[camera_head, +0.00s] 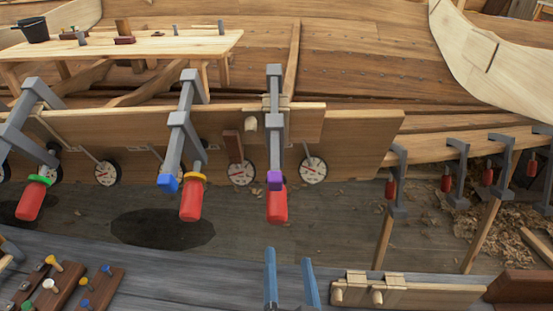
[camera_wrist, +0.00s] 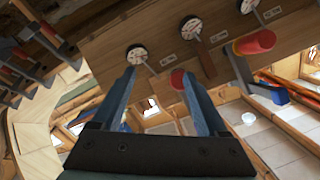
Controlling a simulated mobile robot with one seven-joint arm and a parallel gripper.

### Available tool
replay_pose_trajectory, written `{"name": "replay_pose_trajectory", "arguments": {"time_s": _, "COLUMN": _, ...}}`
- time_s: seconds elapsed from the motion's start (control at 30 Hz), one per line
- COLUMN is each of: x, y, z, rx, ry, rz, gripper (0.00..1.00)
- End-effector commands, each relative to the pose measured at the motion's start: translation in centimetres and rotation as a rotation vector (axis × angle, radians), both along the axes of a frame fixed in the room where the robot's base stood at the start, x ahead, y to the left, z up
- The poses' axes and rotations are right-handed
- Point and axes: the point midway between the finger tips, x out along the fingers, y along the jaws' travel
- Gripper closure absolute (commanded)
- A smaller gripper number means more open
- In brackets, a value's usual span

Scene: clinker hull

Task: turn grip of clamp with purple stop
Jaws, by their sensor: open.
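The clamp with the purple stop (camera_head: 274,181) hangs on the plank edge near the middle of the head view. Its grey frame (camera_head: 274,130) stands upright, and its red grip (camera_head: 277,206) hangs just below the stop. My gripper (camera_head: 289,256) is open and empty, below and slightly right of the grip, apart from it in the head view. In the wrist view a red grip (camera_wrist: 178,78), apparently this one, shows beside the right fingertip of my gripper (camera_wrist: 159,72), partly hidden by that finger. The purple stop cannot be made out there.
A dial (camera_head: 313,170) is right of the clamp; another dial (camera_head: 240,172) and a brown wedge (camera_head: 233,146) are left. A wooden block with pegs (camera_head: 400,294) lies lower right.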

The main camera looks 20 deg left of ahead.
Motion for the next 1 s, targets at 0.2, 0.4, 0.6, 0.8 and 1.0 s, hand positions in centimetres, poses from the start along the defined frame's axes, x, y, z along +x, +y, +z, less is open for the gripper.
{"name": "replay_pose_trajectory", "arguments": {"time_s": 0.2, "x": -1.7, "y": 1.4, "z": 4.2, "rx": -0.429, "ry": -0.201, "rz": -0.056, "gripper": 0.23}}
{"name": "replay_pose_trajectory", "arguments": {"time_s": 0.4, "x": -2.1, "y": 1.9, "z": 5.0, "rx": -0.560, "ry": -0.281, "rz": -0.070, "gripper": 0.23}}
{"name": "replay_pose_trajectory", "arguments": {"time_s": 0.6, "x": -0.4, "y": 2.4, "z": 5.1, "rx": -0.561, "ry": -0.286, "rz": -0.074, "gripper": 0.23}}
{"name": "replay_pose_trajectory", "arguments": {"time_s": 0.8, "x": 2.7, "y": 3.6, "z": 5.2, "rx": -0.560, "ry": -0.284, "rz": -0.073, "gripper": 0.23}}
{"name": "replay_pose_trajectory", "arguments": {"time_s": 1.0, "x": 5.9, "y": 4.8, "z": 5.1, "rx": -0.559, "ry": -0.283, "rz": -0.072, "gripper": 0.23}}
